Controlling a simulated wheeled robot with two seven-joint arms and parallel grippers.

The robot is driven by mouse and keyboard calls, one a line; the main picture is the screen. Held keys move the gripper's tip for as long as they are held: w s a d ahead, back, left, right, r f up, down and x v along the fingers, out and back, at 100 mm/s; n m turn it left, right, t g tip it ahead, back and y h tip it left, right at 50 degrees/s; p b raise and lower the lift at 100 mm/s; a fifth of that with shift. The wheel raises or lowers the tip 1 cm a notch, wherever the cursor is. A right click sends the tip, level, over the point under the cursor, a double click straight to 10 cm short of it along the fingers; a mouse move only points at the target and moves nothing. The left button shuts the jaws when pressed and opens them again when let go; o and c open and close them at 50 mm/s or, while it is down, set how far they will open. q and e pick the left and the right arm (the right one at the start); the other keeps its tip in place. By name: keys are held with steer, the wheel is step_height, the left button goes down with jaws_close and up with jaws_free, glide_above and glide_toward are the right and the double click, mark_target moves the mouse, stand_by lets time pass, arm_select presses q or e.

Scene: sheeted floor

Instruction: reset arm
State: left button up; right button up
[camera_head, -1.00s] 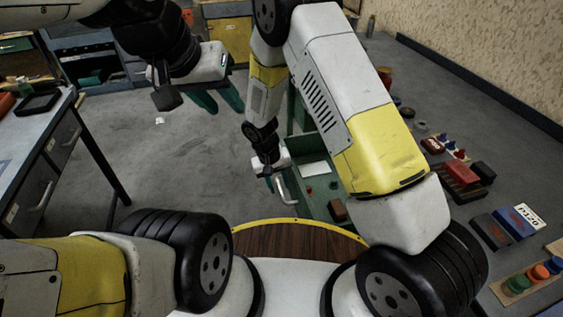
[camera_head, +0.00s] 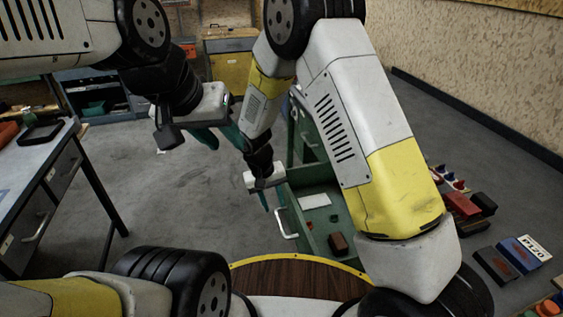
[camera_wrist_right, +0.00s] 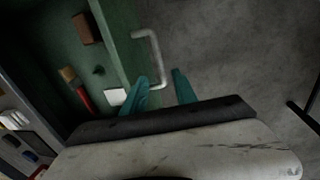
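My left gripper (camera_head: 219,138) is in the upper middle of the head view, its teal fingers apart and empty over the grey floor. My right gripper (camera_head: 272,203) hangs beside the open green drawer (camera_head: 345,213), near its pale bar handle (camera_head: 287,229).
The drawer holds a brown block (camera_head: 338,243), a white card (camera_head: 315,201) and small red items. A grey table (camera_head: 40,165) stands at the left. Boxes and small goods (camera_head: 520,255) lie along the right. The floor between table and drawer is clear.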

steer(key=s+d+r+m+t+y, duration=0.1)
steer(key=s+d+r+y, duration=0.1)
steer(key=d+r, duration=0.65)
steer(key=s+d+r+m+t+y, duration=0.1)
steer(key=d+r, duration=0.3)
steer(key=r, duration=1)
steer(key=s+d+r+t, duration=0.1)
steer(key=s+d+r, duration=0.3)
steer(key=s+r, duration=0.1)
steer(key=s+d+r+m+t+y, duration=0.1)
steer(key=s+d+r, duration=0.3)
steer(key=s, duration=0.4)
steer(key=shift+s+d+r+t, duration=0.35)
steer(key=shift+d+t, duration=0.25)
steer(key=shift+t, duration=0.1)
